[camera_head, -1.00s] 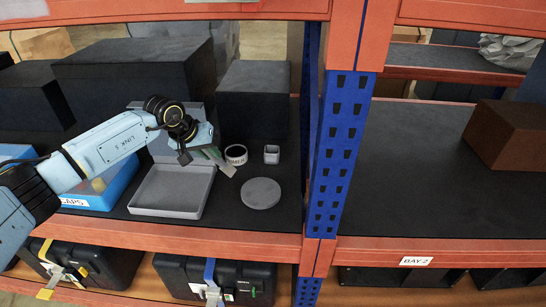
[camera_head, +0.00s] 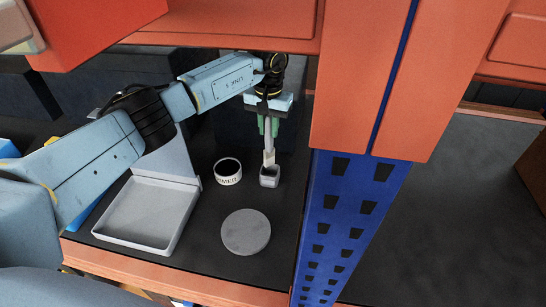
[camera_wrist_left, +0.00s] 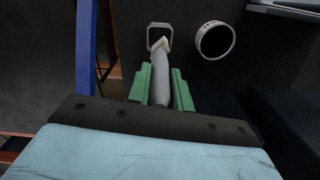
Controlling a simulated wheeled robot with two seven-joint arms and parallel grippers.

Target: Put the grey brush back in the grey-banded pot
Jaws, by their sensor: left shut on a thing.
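The grey brush (camera_head: 269,153) hangs roughly upright from my left gripper (camera_head: 268,130), whose green fingers are shut on it. The small square pot with a grey band (camera_head: 270,181) stands on the dark shelf directly below. In the head view the brush's lower end overlaps the pot's mouth. In the left wrist view the brush (camera_wrist_left: 161,88) points away between the green fingers (camera_wrist_left: 161,76), its end at the near rim of the square pot (camera_wrist_left: 151,40). I cannot tell whether the tip is inside. My right gripper is not in view.
A round white pot with dark lettering (camera_head: 228,178) stands left of the square pot. A flat grey disc (camera_head: 246,232) lies nearer, and an open grey tray (camera_head: 150,215) is at left. The blue upright (camera_head: 340,220) closely bounds the right side; an orange beam (camera_head: 240,25) is above.

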